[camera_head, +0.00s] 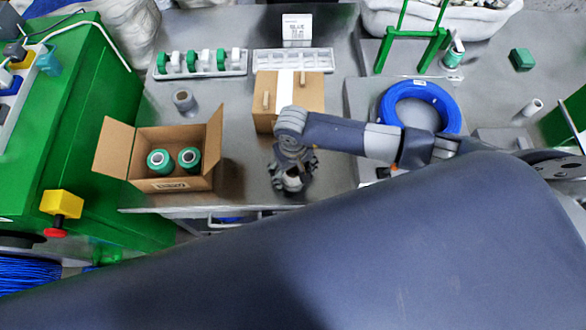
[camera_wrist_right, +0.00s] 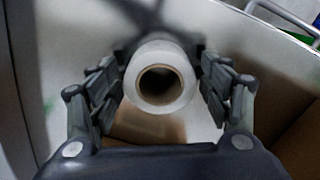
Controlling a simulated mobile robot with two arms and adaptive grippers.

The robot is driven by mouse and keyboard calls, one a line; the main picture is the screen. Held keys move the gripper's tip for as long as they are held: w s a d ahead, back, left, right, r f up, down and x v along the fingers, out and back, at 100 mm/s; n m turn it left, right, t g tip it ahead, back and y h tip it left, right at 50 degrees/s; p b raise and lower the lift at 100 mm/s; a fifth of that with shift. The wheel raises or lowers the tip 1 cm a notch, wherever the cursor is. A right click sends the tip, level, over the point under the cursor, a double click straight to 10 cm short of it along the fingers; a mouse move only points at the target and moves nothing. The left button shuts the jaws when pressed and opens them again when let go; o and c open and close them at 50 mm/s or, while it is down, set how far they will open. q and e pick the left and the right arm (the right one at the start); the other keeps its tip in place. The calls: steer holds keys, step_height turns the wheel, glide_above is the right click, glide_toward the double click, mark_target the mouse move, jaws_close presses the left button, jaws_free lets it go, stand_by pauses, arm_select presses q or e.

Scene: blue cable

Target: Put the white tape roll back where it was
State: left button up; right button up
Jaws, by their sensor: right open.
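The white tape roll (camera_wrist_right: 152,54) with its brown core stands end-up on the grey table in the right wrist view, seen from above. My right gripper (camera_wrist_right: 160,78) is open, with one finger on each side of the roll. A small gap seems to show at both sides; contact is not clear. In the head view my right gripper (camera_head: 292,176) is low over the table's front edge, right of the open cardboard box, and mostly hides the roll. My left gripper is not in view.
The open cardboard box (camera_head: 180,184) holds two green rolls (camera_head: 160,161). A closed carton (camera_head: 313,91), a grey-white roll (camera_head: 184,101), white trays (camera_head: 202,74) and a blue cable coil (camera_head: 389,107) are on the table. Bare table (camera_head: 240,150) lies between box and gripper.

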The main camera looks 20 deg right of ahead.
steer(key=shift+r, duration=0.2)
step_height(320, 180, up, 12)
steer(key=b, duration=0.1)
steer(key=shift+f, duration=0.1)
stand_by(1.3)
